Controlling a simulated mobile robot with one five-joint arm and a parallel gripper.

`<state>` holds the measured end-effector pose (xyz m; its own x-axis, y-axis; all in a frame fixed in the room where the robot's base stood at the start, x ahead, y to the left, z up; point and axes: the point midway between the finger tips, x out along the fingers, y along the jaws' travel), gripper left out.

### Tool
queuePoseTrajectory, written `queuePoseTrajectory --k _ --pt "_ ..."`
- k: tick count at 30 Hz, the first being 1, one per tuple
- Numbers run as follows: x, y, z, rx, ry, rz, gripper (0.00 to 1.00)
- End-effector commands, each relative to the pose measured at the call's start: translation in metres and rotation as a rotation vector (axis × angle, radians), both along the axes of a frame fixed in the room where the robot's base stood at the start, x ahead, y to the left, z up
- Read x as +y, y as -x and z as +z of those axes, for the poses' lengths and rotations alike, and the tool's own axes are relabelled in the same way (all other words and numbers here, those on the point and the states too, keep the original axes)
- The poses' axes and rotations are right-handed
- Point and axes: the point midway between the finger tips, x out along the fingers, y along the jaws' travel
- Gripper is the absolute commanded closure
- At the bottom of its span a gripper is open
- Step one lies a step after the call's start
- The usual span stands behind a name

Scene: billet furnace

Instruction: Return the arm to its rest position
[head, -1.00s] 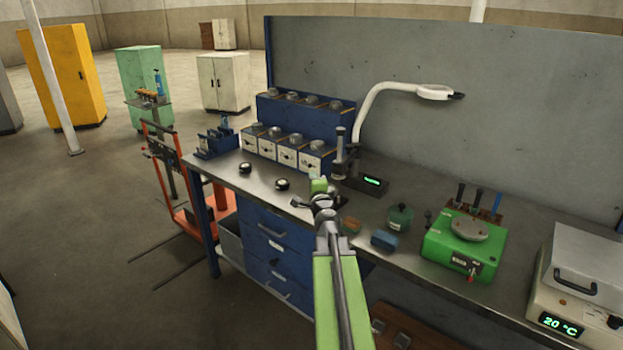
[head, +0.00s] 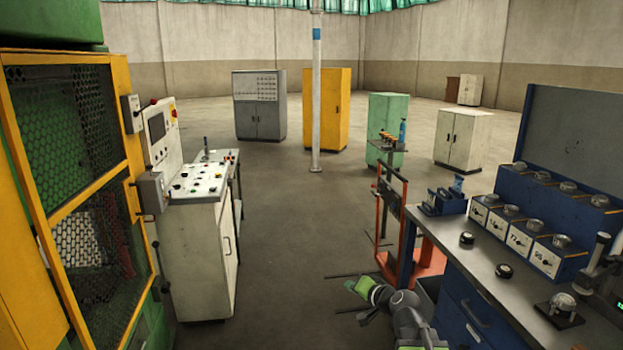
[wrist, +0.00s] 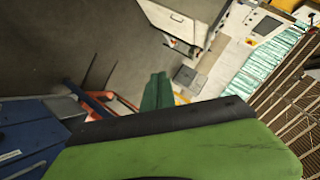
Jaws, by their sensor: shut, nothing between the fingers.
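My gripper (head: 358,286) shows in the lower middle of the head view, at the end of my grey and green arm. It is clear of the bench (head: 490,262), to the left of its front edge and in front of the orange trolley (head: 398,226). In the wrist view its green fingers (wrist: 157,92) are together and nothing shows between them. The green and black body of the gripper fills the bottom of that view. Part of my arm is cut off by the lower edge of the head view.
A white control desk (head: 205,240) and a yellow-framed mesh guard (head: 85,200) stand at the left. Blue sample boxes (head: 535,205) sit on the bench at right. Open floor (head: 285,230) lies between, with cabinets and a post (head: 316,90) behind.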

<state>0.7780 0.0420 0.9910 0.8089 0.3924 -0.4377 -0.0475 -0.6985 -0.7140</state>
Motion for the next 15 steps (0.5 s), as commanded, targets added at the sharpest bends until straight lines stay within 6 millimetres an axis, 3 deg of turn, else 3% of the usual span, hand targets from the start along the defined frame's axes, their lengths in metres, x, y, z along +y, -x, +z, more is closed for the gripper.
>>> queuePoseTrajectory --k 1,3,5,6,9,12,15 --pt "0.029 0.022 -0.021 0.082 0.104 0.108 1.00" --pt "0.048 0.063 -0.062 0.240 0.289 0.252 1.00" --pt "0.036 0.100 -0.093 0.395 0.441 0.334 1.00" --pt "0.019 0.121 -0.107 0.490 0.520 0.360 1.00" --pt "-0.017 0.164 -0.125 0.688 0.655 0.391 1.00" --pt "-0.038 0.192 -0.129 0.819 0.716 0.404 1.00" --pt "-0.041 0.204 -0.129 0.873 0.719 0.417 1.00"
